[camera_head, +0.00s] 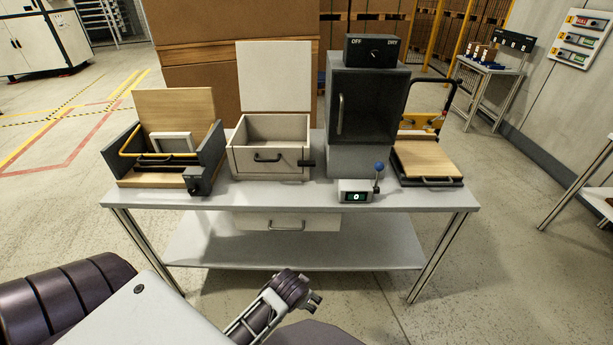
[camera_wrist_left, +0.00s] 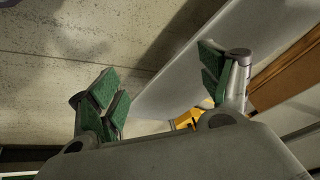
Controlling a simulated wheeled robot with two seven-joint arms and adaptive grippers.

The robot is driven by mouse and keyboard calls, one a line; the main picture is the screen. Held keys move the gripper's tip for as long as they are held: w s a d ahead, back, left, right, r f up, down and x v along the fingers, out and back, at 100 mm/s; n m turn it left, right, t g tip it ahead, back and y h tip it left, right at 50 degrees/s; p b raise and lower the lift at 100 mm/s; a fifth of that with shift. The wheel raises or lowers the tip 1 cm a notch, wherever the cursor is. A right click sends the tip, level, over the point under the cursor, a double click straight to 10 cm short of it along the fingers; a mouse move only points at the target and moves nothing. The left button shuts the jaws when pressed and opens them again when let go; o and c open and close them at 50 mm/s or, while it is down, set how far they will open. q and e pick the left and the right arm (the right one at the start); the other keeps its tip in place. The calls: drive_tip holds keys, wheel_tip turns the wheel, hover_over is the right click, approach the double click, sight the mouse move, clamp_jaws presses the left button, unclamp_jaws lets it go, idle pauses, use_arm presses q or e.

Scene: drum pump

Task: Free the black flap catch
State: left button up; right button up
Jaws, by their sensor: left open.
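Two small dark parts could be the black flap catch, and I cannot tell which it is. One is a black block (camera_head: 308,163) at the right front of the pale box (camera_head: 270,161), whose lid stands upright. The other is a dark block (camera_head: 197,182) at the front right corner of the grey-sided wooden box (camera_head: 208,155). My left gripper (camera_head: 312,301) is in front of the table, low in the head view and apart from both. Its green-padded fingers (camera_wrist_left: 165,92) are open and empty in the left wrist view. My right gripper is out of view.
The grey table (camera_head: 335,197) carries a dark cabinet (camera_head: 369,104), a small counter box with a blue-knobbed lever (camera_head: 378,167), and a wooden board unit (camera_head: 427,160) at the right. A pale drawer (camera_head: 287,223) hangs under the tabletop. Cardboard boxes stand behind. The floor in front is clear.

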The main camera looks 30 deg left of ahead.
use_arm(q)
drive_tip(key=w+a+r+n+t+y, duration=0.2)
drive_tip(key=w+r, duration=0.3)
drive_tip(key=r, duration=0.3)
drive_tip(key=w+a+r+n+t+y+b, duration=0.1)
drive_tip(key=w+a+r+n+t+y, duration=0.1)
drive_tip(key=w+r+t, duration=0.3)
drive_tip(key=w+a+r+n+t+y, duration=0.3)
drive_tip(key=w+r, duration=0.3)
drive_tip(key=r, duration=0.7)
drive_tip(key=shift+a+r+t+y+b, duration=0.25)
drive_tip(key=shift+a+t+y+b, duration=0.2)
drive_tip(key=shift+a, duration=0.25)
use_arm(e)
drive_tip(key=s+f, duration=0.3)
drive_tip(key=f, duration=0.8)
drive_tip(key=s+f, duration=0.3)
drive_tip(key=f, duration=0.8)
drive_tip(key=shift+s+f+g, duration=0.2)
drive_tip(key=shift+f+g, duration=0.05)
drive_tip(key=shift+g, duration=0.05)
use_arm(q)
drive_tip(key=shift+w+a, duration=0.1)
